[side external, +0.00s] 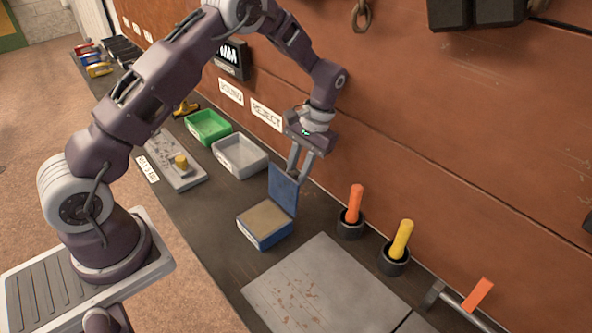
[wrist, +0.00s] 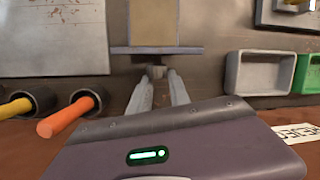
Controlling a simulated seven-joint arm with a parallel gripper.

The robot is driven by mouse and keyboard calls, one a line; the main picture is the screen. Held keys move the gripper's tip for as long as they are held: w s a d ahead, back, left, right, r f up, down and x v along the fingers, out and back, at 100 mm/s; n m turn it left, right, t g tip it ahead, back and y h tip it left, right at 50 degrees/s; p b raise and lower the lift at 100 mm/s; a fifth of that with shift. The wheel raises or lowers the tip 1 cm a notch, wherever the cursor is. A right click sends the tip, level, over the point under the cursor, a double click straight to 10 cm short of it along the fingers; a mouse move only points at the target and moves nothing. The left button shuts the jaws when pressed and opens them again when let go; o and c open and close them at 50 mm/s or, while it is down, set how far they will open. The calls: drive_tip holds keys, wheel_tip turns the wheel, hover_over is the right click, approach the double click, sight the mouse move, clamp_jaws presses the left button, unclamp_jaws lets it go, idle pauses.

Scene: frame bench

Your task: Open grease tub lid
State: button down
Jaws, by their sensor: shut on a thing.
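The grease tub (side external: 268,238) is a blue box with tan grease (side external: 266,216) inside, standing on the dark bench. Its blue lid (side external: 282,192) stands up nearly vertical along the tub's far edge, so the inside is exposed. My gripper (side external: 297,174) is at the lid's upper edge. In the wrist view the lid (wrist: 185,50) shows edge-on as a thin blue bar. There the fingers of my gripper (wrist: 157,76) are shut on a small grey tab at the lid's edge. The fingers hide part of the tab.
A grey bin (side external: 240,155) and a green bin (side external: 208,126) stand to the left. Orange (side external: 354,205) and yellow (side external: 401,240) handles stand in black cups to the right. A metal plate (side external: 320,285) lies in front. The reddish wall is close behind my gripper.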

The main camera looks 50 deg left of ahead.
drive_tip(key=shift+s+d+f, duration=0.1)
drive_tip(key=shift+d, duration=0.4)
drive_tip(key=c, duration=1.4)
unclamp_jaws()
drive_tip(key=shift+o, duration=1.1)
drive_tip(key=shift+a, duration=0.1)
